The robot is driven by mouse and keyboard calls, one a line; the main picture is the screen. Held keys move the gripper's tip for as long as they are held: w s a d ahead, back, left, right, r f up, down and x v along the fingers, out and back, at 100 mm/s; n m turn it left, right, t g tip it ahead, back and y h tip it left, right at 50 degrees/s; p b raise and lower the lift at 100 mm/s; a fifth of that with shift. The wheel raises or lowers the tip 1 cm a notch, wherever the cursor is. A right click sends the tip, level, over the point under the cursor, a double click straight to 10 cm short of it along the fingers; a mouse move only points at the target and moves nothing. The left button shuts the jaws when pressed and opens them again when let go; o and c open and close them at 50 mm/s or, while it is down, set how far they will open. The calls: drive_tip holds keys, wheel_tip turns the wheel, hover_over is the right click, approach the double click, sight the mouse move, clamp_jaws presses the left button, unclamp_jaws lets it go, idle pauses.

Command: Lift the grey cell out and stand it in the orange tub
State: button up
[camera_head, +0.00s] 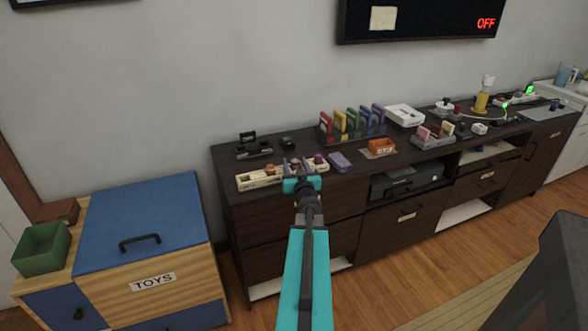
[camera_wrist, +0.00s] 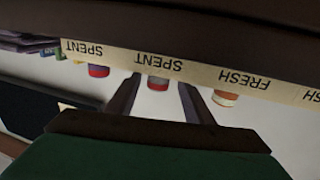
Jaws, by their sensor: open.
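A cream holder (camera_head: 258,183) lies along the front edge of the dark cabinet top, with several cells standing in it. In the wrist view its labelled strip (camera_wrist: 198,72) reads SPENT, SPENT and FRESH. A grey cell with a red band (camera_wrist: 158,83) stands by a SPENT label. My gripper (camera_head: 296,167) is open at the holder, its two fingers on either side of this cell; contact cannot be told. Another red-banded cell (camera_wrist: 98,71) and an orange-banded cell (camera_wrist: 225,98) stand to either side. The orange tub (camera_head: 381,147) sits farther right on the cabinet; its inside is hardly visible.
A purple block (camera_head: 340,161) lies just right of the holder. Behind stands a rack of coloured upright pieces (camera_head: 352,125). A white box (camera_head: 404,115) and a grey holder (camera_head: 432,139) stand near the tub. A blue-lidded toy chest (camera_head: 140,225) is at left.

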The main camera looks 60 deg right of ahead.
sight(294, 160)
drive_tip(key=shift+x, duration=2.6)
drive_tip(key=shift+f, duration=0.2)
clamp_jaws()
drive_tip(key=shift+r, duration=0.15)
